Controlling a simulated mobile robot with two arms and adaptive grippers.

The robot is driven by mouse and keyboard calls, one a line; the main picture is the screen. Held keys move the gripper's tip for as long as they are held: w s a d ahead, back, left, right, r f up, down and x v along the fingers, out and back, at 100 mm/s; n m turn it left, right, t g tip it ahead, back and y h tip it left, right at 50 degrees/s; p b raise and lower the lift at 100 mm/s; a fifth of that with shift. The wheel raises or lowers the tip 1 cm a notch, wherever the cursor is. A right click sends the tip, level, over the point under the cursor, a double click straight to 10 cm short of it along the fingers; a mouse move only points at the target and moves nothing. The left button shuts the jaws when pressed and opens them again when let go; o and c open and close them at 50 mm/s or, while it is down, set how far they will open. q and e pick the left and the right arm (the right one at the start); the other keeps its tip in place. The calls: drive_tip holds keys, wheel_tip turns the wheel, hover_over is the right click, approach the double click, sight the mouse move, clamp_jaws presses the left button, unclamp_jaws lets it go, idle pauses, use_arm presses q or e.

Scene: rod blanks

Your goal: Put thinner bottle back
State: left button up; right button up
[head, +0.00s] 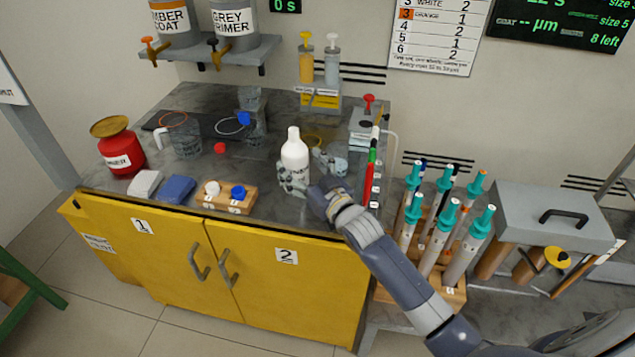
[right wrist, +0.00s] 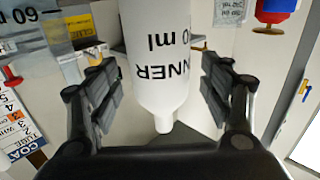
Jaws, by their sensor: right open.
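The thinner bottle (head: 295,160) is white with dark lettering and stands upright near the front of the grey bench top, above door 2. My right gripper (head: 308,174) reaches it from the front right, with its fingers on either side of the lower bottle. In the right wrist view the bottle (right wrist: 165,62) appears upside down between the two open fingers of my right gripper (right wrist: 160,82), with a gap on each side. The bottle's base is partly hidden by the fingers. My left gripper is not in view.
A wooden block (head: 241,205) with a white and a blue piece is left of the bottle. Blue (head: 176,189) and white sponges and a red can (head: 120,148) are further left. A clear beaker (head: 183,140) stands behind. Teal-capped tubes (head: 440,228) stand in a rack at right.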

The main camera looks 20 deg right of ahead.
drive_tip(key=s, duration=0.3)
drive_tip(key=s+d, duration=0.1)
drive_tip(key=s, duration=0.5)
drive_tip(key=shift+d, duration=0.35)
idle(0.8)
